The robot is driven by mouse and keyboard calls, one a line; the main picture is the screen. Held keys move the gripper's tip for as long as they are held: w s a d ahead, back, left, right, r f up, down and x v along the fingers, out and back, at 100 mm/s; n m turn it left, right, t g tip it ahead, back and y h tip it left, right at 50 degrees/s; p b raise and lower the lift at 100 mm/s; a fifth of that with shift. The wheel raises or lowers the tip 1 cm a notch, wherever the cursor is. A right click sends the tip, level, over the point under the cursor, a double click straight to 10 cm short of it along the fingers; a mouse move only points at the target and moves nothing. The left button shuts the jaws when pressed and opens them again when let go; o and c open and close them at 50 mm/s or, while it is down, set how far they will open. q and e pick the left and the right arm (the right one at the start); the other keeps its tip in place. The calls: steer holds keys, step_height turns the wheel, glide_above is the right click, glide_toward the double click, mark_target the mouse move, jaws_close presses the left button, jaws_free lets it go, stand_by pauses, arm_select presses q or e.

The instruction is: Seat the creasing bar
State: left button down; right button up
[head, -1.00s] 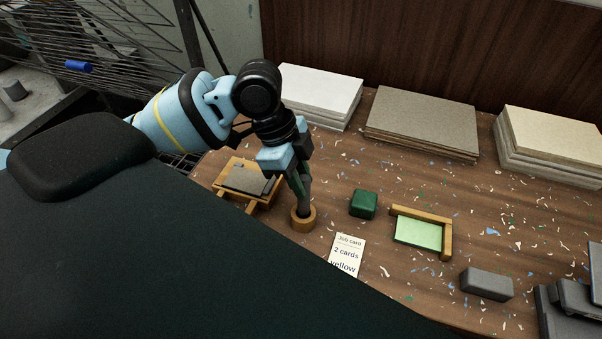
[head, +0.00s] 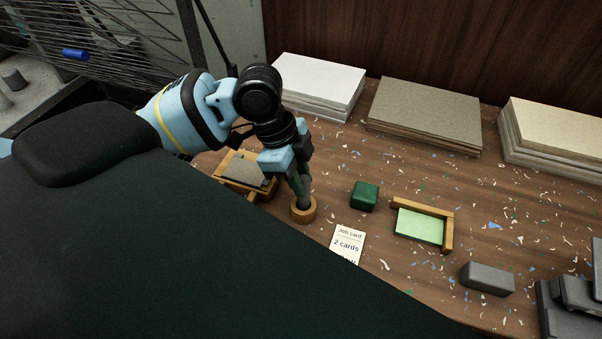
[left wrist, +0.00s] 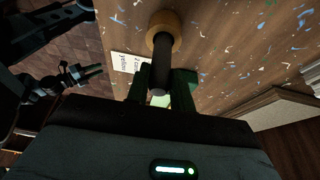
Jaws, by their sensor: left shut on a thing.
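My left gripper (head: 301,185) is shut on a dark grey round bar, seen best in the left wrist view (left wrist: 161,68) between the green fingers. The bar looks upright in the head view. Its lower end is at the opening of a round wooden ring holder (head: 304,214) on the bench; the ring shows at the top of the left wrist view (left wrist: 164,22). How deep the bar sits is hidden. Another dark gripper, likely my right one (left wrist: 88,74), shows at the left of the left wrist view; its jaw opening is unclear.
A wooden stand with grey boards (head: 243,172) is just left of the ring. A green block (head: 364,196), a wooden corner frame with a green card (head: 420,226), a job card (head: 346,243) and a grey block (head: 487,279) lie to the right. Board stacks line the back.

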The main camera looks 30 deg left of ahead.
arm_select(q)
steer(key=shift+f, duration=0.6)
steer(key=c, duration=1.1)
jaws_free()
steer(key=shift+c, duration=0.2)
steer(key=v, duration=0.7)
steer(key=shift+a+r, duration=0.15)
steer(key=shift+r, duration=0.25)
steer(key=shift+s, duration=0.1)
